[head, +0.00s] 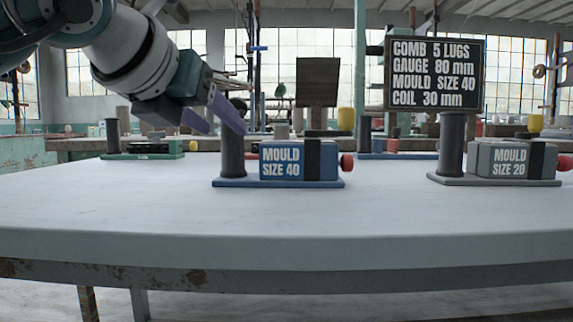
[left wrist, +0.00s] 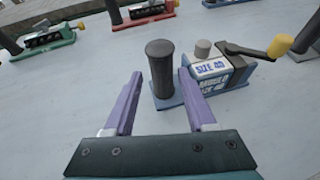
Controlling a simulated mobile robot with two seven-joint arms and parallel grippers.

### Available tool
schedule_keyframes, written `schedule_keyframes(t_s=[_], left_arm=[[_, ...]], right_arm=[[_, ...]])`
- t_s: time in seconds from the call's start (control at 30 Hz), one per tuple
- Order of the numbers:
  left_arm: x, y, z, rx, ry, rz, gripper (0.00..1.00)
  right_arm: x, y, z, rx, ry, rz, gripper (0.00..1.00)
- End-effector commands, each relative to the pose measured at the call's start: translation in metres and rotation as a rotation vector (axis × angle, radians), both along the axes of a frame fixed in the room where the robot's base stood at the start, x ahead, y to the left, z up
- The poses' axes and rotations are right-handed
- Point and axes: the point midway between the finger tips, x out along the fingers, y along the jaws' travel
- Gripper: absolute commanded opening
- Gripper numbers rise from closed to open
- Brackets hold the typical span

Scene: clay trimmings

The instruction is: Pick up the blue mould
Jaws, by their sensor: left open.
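The blue mould (head: 283,172), lettered MOULD SIZE 40, stands on the near table with a blue base, a dark upright post (head: 232,155) and a red knob at its right. My left gripper (head: 218,118) is at the top of that post, open, with its purple fingers pointing down and right. In the left wrist view the blue mould (left wrist: 230,82) lies to the right, and its post (left wrist: 160,70) shows between the two open fingers. I cannot tell whether a finger touches the post. My right gripper is not in view.
A grey mould (head: 510,158), lettered MOULD SIZE 20, stands at the right. A green mould (head: 150,150) stands at the back left. A red mould (left wrist: 150,12) shows in the left wrist view. The table's front (head: 280,220) is clear.

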Motion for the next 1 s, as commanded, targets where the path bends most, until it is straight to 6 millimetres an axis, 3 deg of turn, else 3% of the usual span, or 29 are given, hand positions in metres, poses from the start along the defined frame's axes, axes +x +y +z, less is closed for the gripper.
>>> schedule_keyframes(t_s=[0.33,0.7,1.0], left_arm=[[0.039,-0.013,-0.008,-0.003,0.002,-0.002,0.56],[0.046,-0.015,-0.011,-0.001,0.000,-0.003,0.56],[0.046,-0.015,-0.011,-0.001,0.000,-0.003,0.24]], right_arm=[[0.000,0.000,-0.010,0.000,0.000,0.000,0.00],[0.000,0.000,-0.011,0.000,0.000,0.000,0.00],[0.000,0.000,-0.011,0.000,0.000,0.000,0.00]])
